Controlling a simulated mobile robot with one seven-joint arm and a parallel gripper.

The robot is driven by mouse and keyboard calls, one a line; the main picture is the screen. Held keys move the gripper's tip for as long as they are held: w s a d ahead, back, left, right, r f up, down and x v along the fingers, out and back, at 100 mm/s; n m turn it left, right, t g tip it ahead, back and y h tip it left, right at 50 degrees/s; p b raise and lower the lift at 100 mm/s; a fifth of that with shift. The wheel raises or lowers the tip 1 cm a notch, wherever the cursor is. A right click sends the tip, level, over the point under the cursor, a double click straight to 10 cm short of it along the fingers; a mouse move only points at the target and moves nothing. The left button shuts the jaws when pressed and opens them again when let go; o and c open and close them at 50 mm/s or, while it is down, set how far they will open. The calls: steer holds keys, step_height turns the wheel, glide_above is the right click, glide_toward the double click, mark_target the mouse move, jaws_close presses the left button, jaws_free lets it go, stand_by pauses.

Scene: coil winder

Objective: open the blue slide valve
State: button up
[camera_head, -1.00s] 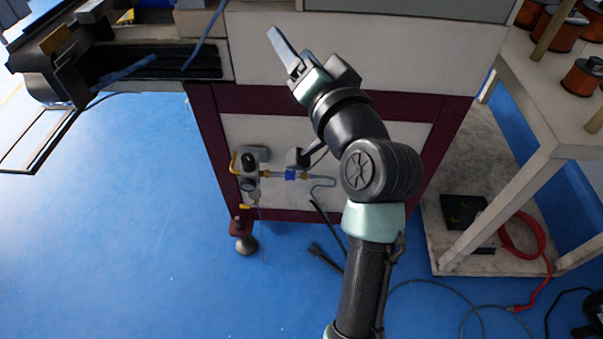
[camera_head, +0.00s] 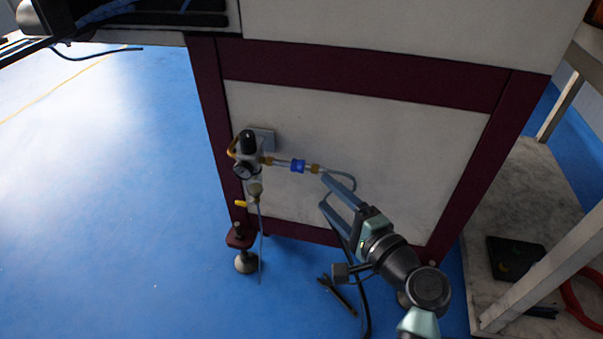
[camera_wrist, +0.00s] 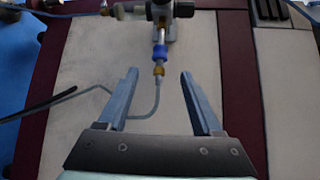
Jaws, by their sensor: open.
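The blue slide valve (camera_head: 298,166) is a small blue sleeve on the air line, between brass fittings, on the machine's side panel. In the wrist view the blue slide valve (camera_wrist: 160,53) is at the upper middle, beyond the fingertips and roughly centred between them. My gripper (camera_head: 324,192) is open and empty, just right of and below the valve in the head view. In the wrist view the two fingers of my gripper (camera_wrist: 158,74) are spread wide, with the hose between them. The fingers appear apart from the valve.
The regulator with its gauge (camera_head: 245,160) is left of the valve, with a yellow lever (camera_head: 241,204) below it. A thin hose (camera_head: 347,178) runs from the valve's right end. A marble shelf (camera_head: 525,185) stands at the right. The blue floor at left is clear.

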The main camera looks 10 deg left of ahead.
mark_target(302, 172)
steer(key=b+x, duration=0.5)
steer(key=x, duration=0.6)
steer(key=shift+w+a+b, duration=0.3)
steer(key=shift+w+a, duration=0.05)
jaws_close()
stand_by(0.8)
